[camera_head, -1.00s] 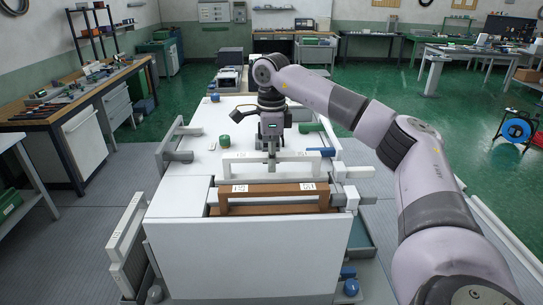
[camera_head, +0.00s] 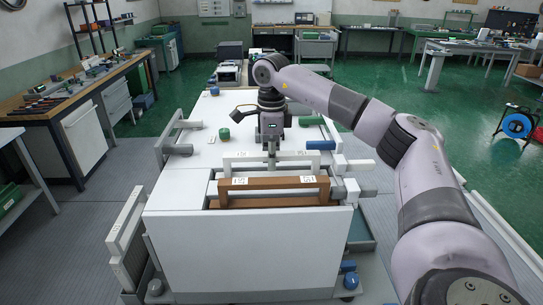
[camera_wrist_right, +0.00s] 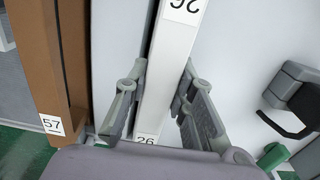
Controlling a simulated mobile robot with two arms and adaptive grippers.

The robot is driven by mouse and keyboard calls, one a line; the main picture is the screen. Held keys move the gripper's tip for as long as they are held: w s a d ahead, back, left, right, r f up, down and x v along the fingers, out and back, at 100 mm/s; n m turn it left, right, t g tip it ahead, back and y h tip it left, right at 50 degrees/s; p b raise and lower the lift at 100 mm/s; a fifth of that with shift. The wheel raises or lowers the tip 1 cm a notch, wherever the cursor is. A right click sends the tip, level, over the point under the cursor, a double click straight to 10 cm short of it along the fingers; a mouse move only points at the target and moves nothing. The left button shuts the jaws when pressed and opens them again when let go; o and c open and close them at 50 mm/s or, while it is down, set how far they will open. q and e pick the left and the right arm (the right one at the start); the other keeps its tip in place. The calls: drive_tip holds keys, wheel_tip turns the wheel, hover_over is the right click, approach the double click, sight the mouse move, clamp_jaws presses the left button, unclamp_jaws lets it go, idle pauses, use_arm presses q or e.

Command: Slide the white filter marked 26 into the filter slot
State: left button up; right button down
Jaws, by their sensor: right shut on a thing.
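My right gripper (camera_head: 272,150) is shut on the top bar of the white filter (camera_head: 295,155), near its middle. The filter's bar runs left to right just behind the brown filter (camera_head: 273,184), at the opening in the white cabinet top. How deep its lower part sits is hidden. In the wrist view, the gripper fingers (camera_wrist_right: 158,105) stand on both sides of the white bar (camera_wrist_right: 167,72), whose labels read 26. The brown frame (camera_wrist_right: 45,55), labelled 57, runs beside it with a gap. My left gripper is out of view.
The white cabinet (camera_head: 245,250) fills the front middle. A green knob (camera_head: 224,134) and a blue cylinder (camera_head: 320,145) are on its top near the gripper. Another white frame (camera_head: 127,225) stands at the left side. A workbench (camera_head: 75,95) is farther left.

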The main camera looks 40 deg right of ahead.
drive_tip(key=c, duration=1.3)
unclamp_jaws()
drive_tip(key=shift+o, duration=0.4)
drive_tip(key=o, duration=0.7)
drive_tip(key=shift+o, duration=0.2)
drive_tip(key=shift+r, duration=0.15)
drive_tip(key=shift+r+p, duration=4.25)
drive_tip(key=shift+r, duration=0.2)
